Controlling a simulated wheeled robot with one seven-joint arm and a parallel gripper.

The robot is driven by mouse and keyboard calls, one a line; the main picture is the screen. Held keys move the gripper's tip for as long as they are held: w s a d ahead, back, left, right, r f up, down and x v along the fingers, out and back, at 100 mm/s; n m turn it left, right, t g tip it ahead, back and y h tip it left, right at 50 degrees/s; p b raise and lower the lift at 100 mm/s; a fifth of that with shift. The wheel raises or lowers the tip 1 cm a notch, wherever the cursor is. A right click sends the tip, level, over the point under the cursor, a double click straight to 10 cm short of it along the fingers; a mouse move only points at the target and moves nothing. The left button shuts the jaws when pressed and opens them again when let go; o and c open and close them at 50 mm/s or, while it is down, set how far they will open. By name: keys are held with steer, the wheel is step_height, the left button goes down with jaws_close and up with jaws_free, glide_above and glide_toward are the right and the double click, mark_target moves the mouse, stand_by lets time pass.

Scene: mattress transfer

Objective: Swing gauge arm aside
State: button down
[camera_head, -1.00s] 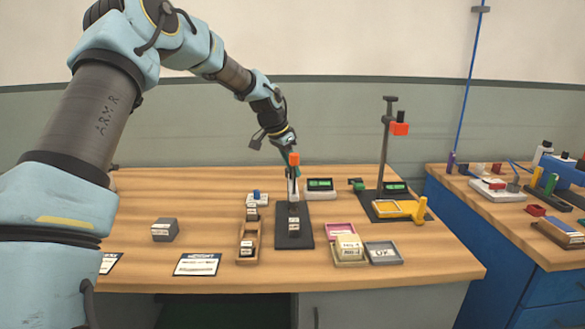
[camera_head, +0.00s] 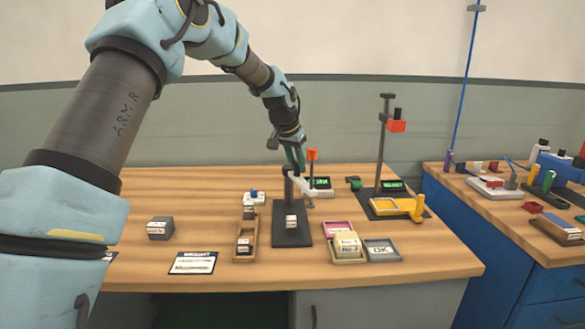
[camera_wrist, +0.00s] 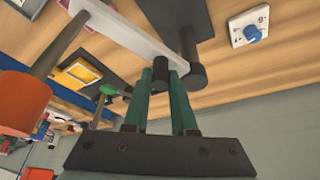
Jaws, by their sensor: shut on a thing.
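The gauge stand has a dark base plate (camera_head: 292,238) and a dark upright post. Its white gauge arm (camera_head: 303,186) reaches right and towards the front from the top of the post. An upright rod with an orange knob (camera_head: 312,154) stands at the arm's free end. My gripper (camera_head: 298,168) is shut on the gauge arm near the post. The orange knob (camera_wrist: 22,103) is at the left there. A small labelled block (camera_head: 291,221) sits on the base plate.
A wooden tray (camera_head: 246,257) with labelled blocks stands left of the base. Pink (camera_head: 338,228) and grey OK (camera_head: 382,250) trays are to the right. A tall stand (camera_head: 382,140) with a red block rises behind them. A grey block (camera_head: 160,228) sits at the left.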

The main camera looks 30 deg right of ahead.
steer(key=shift+w+d+n+t+y+p, duration=0.35)
steer(key=shift+d+n+y, duration=0.35)
steer(key=shift+n, duration=0.95)
steer(key=shift+w+d+n+t+y+p, duration=0.45)
steer(key=shift+d+n, duration=0.6)
steer(key=shift+n, duration=0.65)
steer(key=shift+w+d+n+t+y+p, duration=0.15)
steer(key=shift+d+n+t+y+p, duration=0.5)
steer(key=shift+n, duration=1)
steer(key=shift+d+g, duration=0.25)
steer(key=c, duration=0.7)
jaws_free()
steer(key=b+v, duration=0.1)
steer(key=v, duration=0.4)
steer(key=b+v, duration=0.2)
steer(key=v, duration=0.3)
steer(key=shift+a+r, duration=0.25)
steer(key=shift+r, duration=0.15)
steer(key=shift+a, duration=0.1)
